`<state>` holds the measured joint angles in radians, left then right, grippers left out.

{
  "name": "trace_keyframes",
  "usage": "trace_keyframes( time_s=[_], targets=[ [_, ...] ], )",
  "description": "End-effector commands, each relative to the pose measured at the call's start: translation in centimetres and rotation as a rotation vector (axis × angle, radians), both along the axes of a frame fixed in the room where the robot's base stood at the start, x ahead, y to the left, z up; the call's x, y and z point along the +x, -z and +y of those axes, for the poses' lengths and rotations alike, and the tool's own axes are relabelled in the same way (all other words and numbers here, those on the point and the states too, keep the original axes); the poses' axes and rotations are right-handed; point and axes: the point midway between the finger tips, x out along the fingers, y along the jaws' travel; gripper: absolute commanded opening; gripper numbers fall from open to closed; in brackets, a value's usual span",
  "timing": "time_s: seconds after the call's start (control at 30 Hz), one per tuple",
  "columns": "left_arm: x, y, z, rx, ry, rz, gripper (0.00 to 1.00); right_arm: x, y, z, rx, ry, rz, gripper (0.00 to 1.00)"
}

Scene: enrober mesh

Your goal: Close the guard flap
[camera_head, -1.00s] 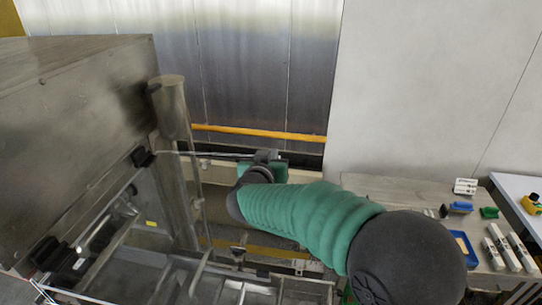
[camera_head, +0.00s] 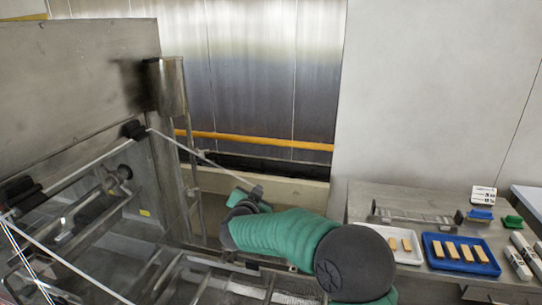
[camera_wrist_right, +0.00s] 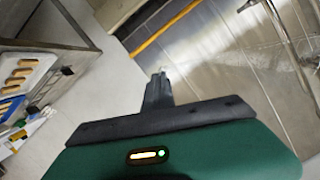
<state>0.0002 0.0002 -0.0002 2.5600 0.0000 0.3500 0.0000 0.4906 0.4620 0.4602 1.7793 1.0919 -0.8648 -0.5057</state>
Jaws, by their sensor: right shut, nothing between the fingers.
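The guard flap is a see-through panel with thin pale metal edges (camera_head: 190,150), hinged to the machine's side by black hinges (camera_head: 134,130). It stands out from the machine, its far edge sloping down to the right. My right gripper (camera_head: 257,191) is shut and empty at the lower right end of that edge. I cannot tell whether it touches the flap. In the right wrist view its closed fingers (camera_wrist_right: 159,88) point towards the wall panels, with nothing between them. My left gripper is not in view.
The steel machine housing (camera_head: 75,85) fills the left, with a post (camera_head: 166,88) at its corner. Metal rails lie below the flap. A side table at the right holds a white tray (camera_head: 418,257) and a blue tray (camera_head: 490,268) with bars. A yellow rail (camera_head: 260,141) runs behind.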

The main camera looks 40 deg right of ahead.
Motion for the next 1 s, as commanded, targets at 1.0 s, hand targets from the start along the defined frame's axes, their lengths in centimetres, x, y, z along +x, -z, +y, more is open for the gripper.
trace_keyframes(
  time_s=[1.0],
  targets=[
    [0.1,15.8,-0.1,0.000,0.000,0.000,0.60,13.1,18.0,10.7,0.391,-0.010,-0.501,0.00]
  ],
)
